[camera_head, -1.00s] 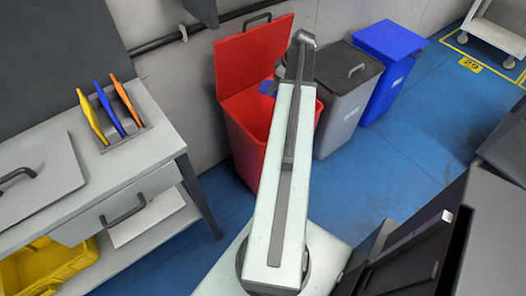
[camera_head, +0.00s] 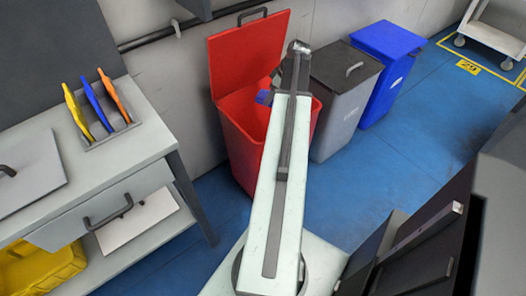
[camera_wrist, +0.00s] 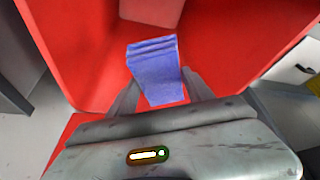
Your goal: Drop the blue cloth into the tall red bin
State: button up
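The tall red bin (camera_head: 243,150) stands against the wall with its lid (camera_head: 248,55) raised. The blue cloth (camera_head: 263,97) shows at the bin's mouth, left of my arm. In the wrist view the cloth (camera_wrist: 155,72) is a folded blue piece between the two fingertips of my gripper (camera_wrist: 160,78), which meet its left and right edges. Red bin walls (camera_wrist: 80,50) surround the cloth and fingers in that view. My gripper is mostly hidden behind my arm in the head view.
A grey bin (camera_head: 342,95) and a blue bin (camera_head: 383,65) stand closed to the right of the red bin. A workbench (camera_head: 150,135) with a rack of coloured tools is at left. A white cart (camera_head: 490,40) stands at the far right.

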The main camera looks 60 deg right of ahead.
jog(key=o, duration=0.4)
jog(key=shift+o, duration=0.2)
jog(key=p+v, duration=0.7)
jog(key=shift+r, duration=0.35)
jog(key=shift+s+r, duration=0.1)
jog(key=shift+r, duration=0.05)
jog(key=shift+s, duration=0.15)
